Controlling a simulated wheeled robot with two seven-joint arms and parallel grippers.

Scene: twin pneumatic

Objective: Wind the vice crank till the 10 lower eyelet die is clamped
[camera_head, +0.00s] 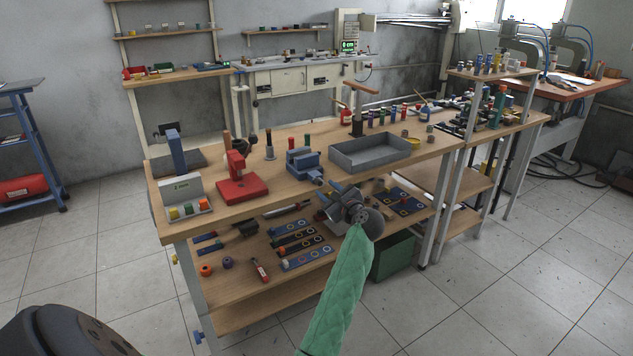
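The blue vice (303,159) stands on the front part of the wooden bench top, between the red press and the grey tray. Its crank (318,180) is at the front, near the bench edge, and is small in this view. I cannot make out the 10 lower eyelet die or whether the jaws hold anything. My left gripper (328,196), on the green-sleeved arm, is just in front of and right of the crank. Its fingers look spread with nothing between them. I cannot tell whether they touch the crank. My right gripper is out of view.
A red press (239,185) stands left of the vice, and a grey tray (371,157) to its right. A sign with coloured blocks (184,198) is at the left corner. The lower shelf (240,275) holds tool strips and small parts.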

